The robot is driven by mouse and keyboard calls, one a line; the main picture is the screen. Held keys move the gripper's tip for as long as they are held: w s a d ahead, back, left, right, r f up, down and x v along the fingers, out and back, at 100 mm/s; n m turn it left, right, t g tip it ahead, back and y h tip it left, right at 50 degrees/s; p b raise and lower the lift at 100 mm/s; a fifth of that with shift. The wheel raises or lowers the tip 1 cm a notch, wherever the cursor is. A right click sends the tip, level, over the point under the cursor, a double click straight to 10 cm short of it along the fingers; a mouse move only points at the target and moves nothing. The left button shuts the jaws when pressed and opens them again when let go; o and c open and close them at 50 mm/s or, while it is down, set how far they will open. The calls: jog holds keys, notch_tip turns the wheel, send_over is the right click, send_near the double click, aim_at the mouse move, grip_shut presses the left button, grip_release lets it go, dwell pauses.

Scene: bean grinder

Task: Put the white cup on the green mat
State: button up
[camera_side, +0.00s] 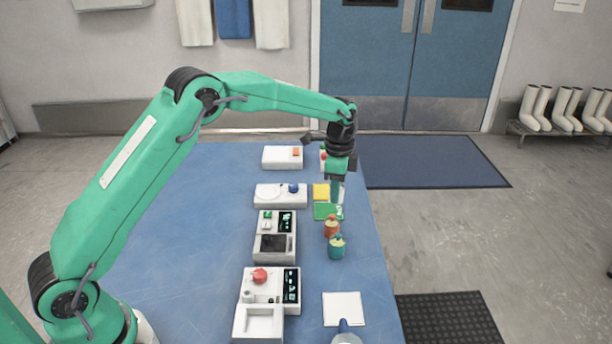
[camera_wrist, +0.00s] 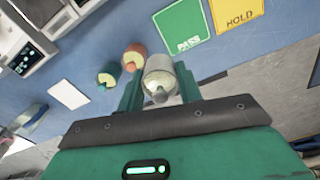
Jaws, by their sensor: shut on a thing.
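The white cup (camera_wrist: 160,72) is between the two fingers of my gripper (camera_wrist: 160,92) in the wrist view, and the gripper is shut on it. In the side view my gripper (camera_side: 338,200) points down by the right part of the green mat (camera_side: 322,211), with a little of the white cup (camera_side: 340,212) showing below the fingers. In the wrist view the green mat, marked PASS (camera_wrist: 182,28), lies just beyond the cup and looks bare. I cannot tell whether the cup touches the surface below.
An orange cup (camera_side: 331,227) and a teal cup (camera_side: 336,247) stand close by on the blue table (camera_side: 190,240). A yellow HOLD mat (camera_side: 321,191) adjoins the green one. A white square (camera_side: 344,307) lies toward the front. White machines (camera_side: 275,240) stand to the left.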

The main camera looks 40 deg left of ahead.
jog(key=w+a+f, duration=0.1)
jog(key=a+f, duration=0.1)
jog(key=a, duration=0.1)
jog(key=w+a+f, duration=0.1)
jog(key=shift+w+a, duration=0.25)
jog(key=shift+w, duration=0.05)
jog(key=shift+f, duration=0.15)
jog(key=shift+f, duration=1.9)
jog(key=shift+f, duration=0.15)
jog(key=o, duration=1.1)
notch_tip(320, 180, up, 12)
jog(key=shift+r, duration=0.15)
